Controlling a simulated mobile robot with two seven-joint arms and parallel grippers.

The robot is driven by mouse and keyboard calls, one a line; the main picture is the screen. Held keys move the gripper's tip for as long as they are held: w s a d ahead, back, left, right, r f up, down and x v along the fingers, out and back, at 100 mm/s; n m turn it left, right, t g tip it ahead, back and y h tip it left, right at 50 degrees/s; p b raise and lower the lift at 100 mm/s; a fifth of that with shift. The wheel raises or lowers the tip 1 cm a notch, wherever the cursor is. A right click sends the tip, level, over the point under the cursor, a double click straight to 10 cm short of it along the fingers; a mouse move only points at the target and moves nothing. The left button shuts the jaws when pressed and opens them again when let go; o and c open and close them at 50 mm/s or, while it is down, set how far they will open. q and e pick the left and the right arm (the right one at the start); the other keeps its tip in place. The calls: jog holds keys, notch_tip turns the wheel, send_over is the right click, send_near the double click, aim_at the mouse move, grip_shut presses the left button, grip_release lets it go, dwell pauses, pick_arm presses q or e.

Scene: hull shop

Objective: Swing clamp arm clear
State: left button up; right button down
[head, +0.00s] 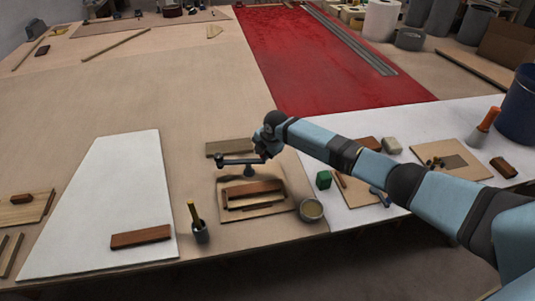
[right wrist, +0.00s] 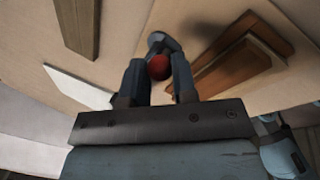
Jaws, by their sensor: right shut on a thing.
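The clamp arm (head: 232,161) is a dark blue-grey bar on a short post (head: 249,172), at the far side of a small wooden board (head: 285,208). In the head view the bar reaches left from the post, beyond the brown wooden piece (head: 257,188) on the board. My right gripper (head: 264,150) is at the bar's right end. In the right wrist view, my right gripper (right wrist: 157,78) is shut on a red knob (right wrist: 159,67), with a grey-blue clamp part (right wrist: 163,42) beyond it. The fingers hide the knob in the head view. My left gripper is out of view.
A cup with a yellow-handled tool (head: 200,231) stands left of the board and a round tin (head: 311,210) right of it. A loose wood strip (head: 229,147) lies behind the clamp. The white panel (head: 105,195) is mostly bare.

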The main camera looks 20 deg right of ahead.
dwell(0.6)
jog(key=c, duration=0.9)
grip_release()
jog(key=shift+s, duration=0.1)
jog(key=v, duration=1.3)
jog(key=shift+s+r, duration=0.15)
jog(key=shift+r, duration=0.25)
